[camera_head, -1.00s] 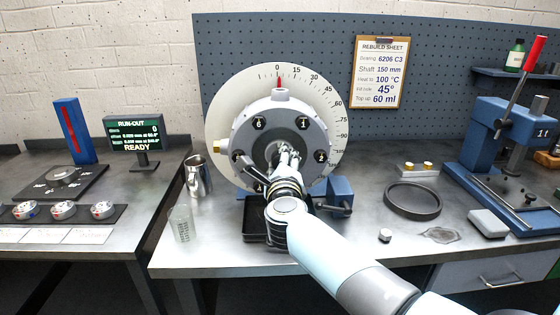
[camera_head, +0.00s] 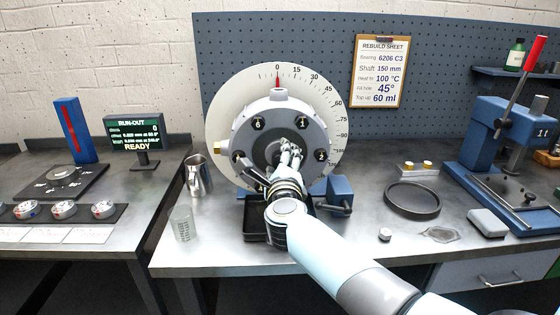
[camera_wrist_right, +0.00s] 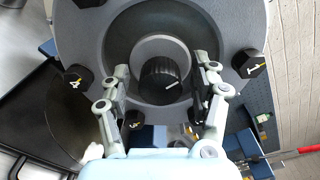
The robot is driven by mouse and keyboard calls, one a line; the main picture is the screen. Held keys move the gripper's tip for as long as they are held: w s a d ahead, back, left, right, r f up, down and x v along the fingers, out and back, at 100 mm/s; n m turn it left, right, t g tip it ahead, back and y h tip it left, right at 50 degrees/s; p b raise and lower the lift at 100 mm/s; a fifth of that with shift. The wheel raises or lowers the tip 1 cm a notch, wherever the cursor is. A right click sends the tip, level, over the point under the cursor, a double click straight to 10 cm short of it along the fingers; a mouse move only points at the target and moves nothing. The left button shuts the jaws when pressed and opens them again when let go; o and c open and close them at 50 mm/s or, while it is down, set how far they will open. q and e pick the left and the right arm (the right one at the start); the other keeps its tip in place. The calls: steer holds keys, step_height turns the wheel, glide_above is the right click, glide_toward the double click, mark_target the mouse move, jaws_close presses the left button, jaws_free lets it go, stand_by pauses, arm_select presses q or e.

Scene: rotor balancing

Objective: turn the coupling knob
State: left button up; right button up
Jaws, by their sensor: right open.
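The coupling knob, a dark ribbed knob with a white line (camera_wrist_right: 164,78), sits in the centre of the grey round housing (camera_wrist_right: 222,22) in the right wrist view. My right gripper (camera_wrist_right: 164,70) is open, with one finger on each side of the knob. A gap shows between each finger and the knob in that picture; depth contact cannot be told. In the head view my right gripper (camera_head: 291,150) is in front of the housing (camera_head: 247,108) and hides the knob. The white dial (camera_head: 222,100) with degree marks stands behind the housing. My left gripper is not in view.
Numbered dark bolts (camera_head: 258,123) ring the housing face. A black tray (camera_head: 252,232) lies below it. A metal jug (camera_head: 196,176) and a glass beaker (camera_head: 181,223) stand left. A black ring (camera_head: 412,212) and blue press (camera_head: 484,130) are on the right.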

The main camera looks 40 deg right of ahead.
steer(key=v, duration=1.1)
steer(key=shift+s+a, duration=0.3)
steer(key=shift+f, duration=0.1)
